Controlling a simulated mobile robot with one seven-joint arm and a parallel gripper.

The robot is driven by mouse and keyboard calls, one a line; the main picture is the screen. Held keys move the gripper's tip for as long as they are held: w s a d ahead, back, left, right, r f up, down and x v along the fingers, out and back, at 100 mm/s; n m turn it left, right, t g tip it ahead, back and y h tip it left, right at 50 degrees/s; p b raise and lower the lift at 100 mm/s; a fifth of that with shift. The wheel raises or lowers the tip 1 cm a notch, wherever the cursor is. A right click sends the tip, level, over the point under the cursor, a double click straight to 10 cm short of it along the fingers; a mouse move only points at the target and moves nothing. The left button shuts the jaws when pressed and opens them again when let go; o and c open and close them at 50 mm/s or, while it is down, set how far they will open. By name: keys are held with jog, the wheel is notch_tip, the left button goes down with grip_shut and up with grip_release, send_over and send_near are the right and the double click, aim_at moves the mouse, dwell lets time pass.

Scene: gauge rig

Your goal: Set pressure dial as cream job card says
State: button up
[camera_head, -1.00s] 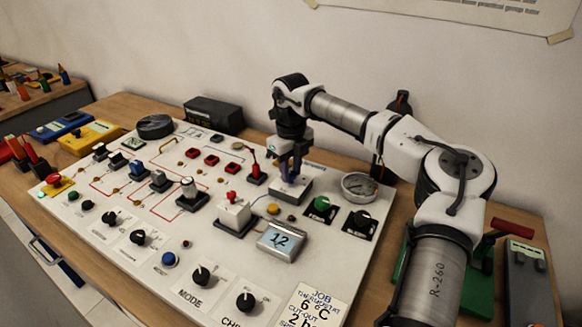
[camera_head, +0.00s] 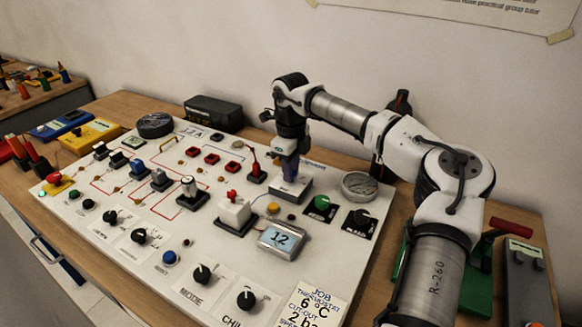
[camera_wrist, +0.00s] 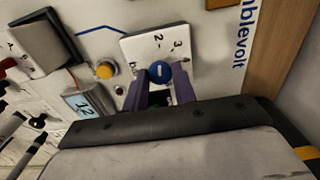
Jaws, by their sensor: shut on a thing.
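The cream job card (camera_head: 312,308) lies at the board's front edge; it reads thermostat 6 °C and cut-out 2 bar, and its lower lines are cut off. The pressure dial is a blue round knob (camera_wrist: 160,72) on a pale box (camera_wrist: 150,47) marked with 2 and 3; other marks are hidden by my fingers. In the head view the box (camera_head: 292,190) stands at the board's back right. My gripper (camera_wrist: 160,80) comes down from above with its purple fingers shut on the knob. A light mark shows on the knob, but its exact reading is unclear.
A display (camera_head: 281,238) showing 12 and a yellow button (camera_head: 273,208) sit in front of the dial box.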

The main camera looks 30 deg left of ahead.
jog(key=shift+r, duration=0.1)
jog(key=o, duration=1)
notch_tip(320, 180, up, 14)
jog(key=shift+f+b, duration=0.1)
jog(key=shift+b, duration=1)
jog(key=shift+f, duration=0.1)
